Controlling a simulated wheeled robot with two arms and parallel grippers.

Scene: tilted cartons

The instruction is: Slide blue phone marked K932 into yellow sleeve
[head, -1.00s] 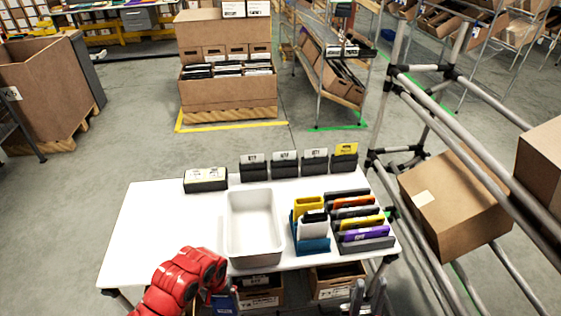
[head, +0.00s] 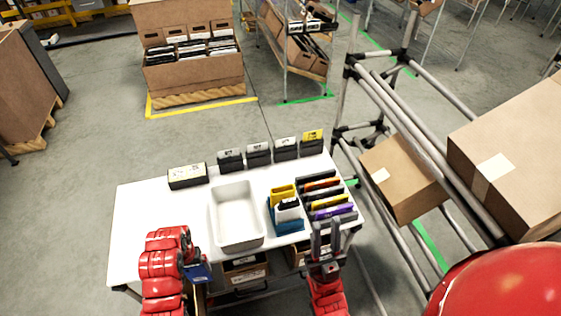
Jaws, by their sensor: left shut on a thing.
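My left gripper (head: 192,262) is shut on a blue phone (head: 199,273) at the table's front edge, left of the white bin. The phone's marking is too small to read, and the gripper hides part of it. A yellow sleeve (head: 283,190) stands at the back of a blue holder (head: 291,226), behind a white item with a dark top. My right gripper (head: 325,240) has its two fingers apart and empty, in front of the dark rack at the table's front right.
An empty white bin (head: 236,238) lies mid-table. A dark rack (head: 338,221) with several coloured items stands right of the holder. Several dark labelled boxes (head: 259,153) line the back edge. The table's left side (head: 142,215) is clear. A pipe rack with cartons (head: 403,180) stands at right.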

